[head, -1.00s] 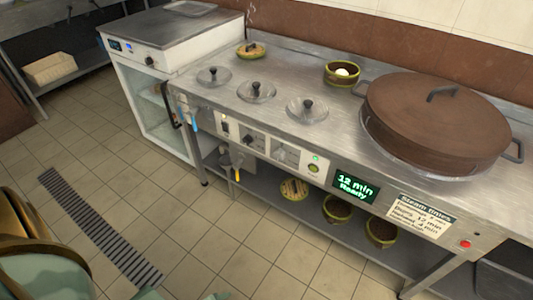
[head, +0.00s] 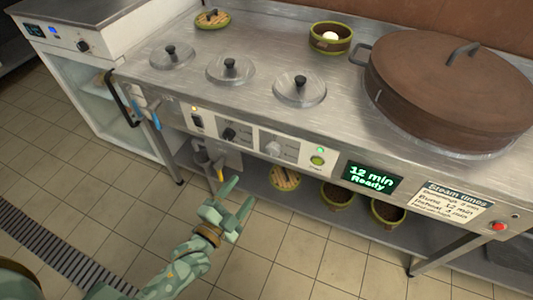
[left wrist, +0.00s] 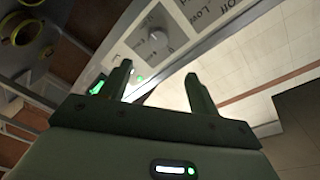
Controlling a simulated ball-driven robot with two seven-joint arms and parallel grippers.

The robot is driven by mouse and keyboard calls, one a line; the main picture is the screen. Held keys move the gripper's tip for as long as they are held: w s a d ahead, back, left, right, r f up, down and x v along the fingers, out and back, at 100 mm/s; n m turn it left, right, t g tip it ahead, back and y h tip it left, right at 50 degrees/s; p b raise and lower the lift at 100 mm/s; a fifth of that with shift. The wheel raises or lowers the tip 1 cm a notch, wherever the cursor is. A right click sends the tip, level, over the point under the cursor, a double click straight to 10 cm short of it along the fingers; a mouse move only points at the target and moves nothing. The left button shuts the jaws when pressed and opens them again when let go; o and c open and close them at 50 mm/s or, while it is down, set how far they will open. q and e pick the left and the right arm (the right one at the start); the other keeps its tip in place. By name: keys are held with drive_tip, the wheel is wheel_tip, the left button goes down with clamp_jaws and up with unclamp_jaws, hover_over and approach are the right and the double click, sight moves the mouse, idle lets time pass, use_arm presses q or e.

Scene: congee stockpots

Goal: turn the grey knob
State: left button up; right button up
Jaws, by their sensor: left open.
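The grey knob (head: 273,148) sits on a pale panel on the front of the steel counter, between a black knob and a green button. It also shows in the left wrist view (left wrist: 157,37), beyond my fingertips, with printed lettering beside it. My left gripper (head: 237,194) is open and empty, below and a little left of the grey knob in the head view, apart from it. Its two fingers stand apart in the left wrist view (left wrist: 160,72). My right gripper is in neither view.
A black knob (head: 228,135) is left of the grey knob; a green button (head: 317,160) and a display reading "12 min Ready" (head: 372,178) are to its right. A yellow-tipped tap (head: 219,170) hangs below the panel. Several baskets stand on the lower shelf. A large brown-lidded steamer (head: 448,85) is on top.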

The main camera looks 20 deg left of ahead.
sight(271, 152)
use_arm(q)
drive_tip(key=w+b, duration=0.1)
drive_tip(key=w, duration=0.3)
drive_tip(key=w+d+b, duration=0.1)
drive_tip(key=w+b, duration=0.1)
drive_tip(key=w, duration=0.2)
drive_tip(key=w+d+b, duration=0.1)
drive_tip(key=w, duration=0.3)
drive_tip(key=shift+w+f+b, duration=0.25)
drive_tip(key=shift+f+b, duration=0.1)
drive_tip(key=shift+w+d+r, duration=0.1)
drive_tip(key=shift+w+d, duration=0.05)
drive_tip(key=shift+w, duration=0.55)
drive_tip(key=shift+w+r, duration=0.15)
drive_tip(key=shift+w, duration=0.25)
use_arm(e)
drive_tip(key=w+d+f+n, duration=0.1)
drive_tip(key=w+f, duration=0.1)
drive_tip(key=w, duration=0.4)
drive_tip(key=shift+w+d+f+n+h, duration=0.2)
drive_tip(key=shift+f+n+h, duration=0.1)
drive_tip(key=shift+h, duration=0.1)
use_arm(q)
drive_tip(key=c, duration=1)
